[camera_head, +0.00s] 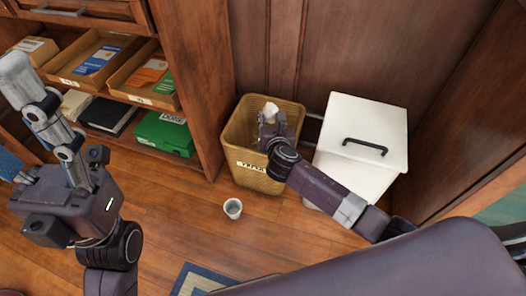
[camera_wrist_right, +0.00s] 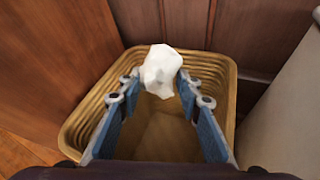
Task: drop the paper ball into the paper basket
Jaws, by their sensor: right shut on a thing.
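The paper ball (camera_head: 271,108) is white and crumpled. It also shows in the right wrist view (camera_wrist_right: 160,68), between the fingertips. My right gripper (camera_head: 270,119) is shut on it, over the opening of the paper basket (camera_head: 257,177). The basket is tan, ribbed and labelled on its front; its rim surrounds the fingers in the right wrist view (camera_wrist_right: 73,131). The basket floor seen between the fingers looks empty.
A white lidded bin (camera_head: 353,165) with a black handle stands right of the basket. A wooden bookcase (camera_head: 195,80) with trays and a green box (camera_head: 165,133) is at left.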

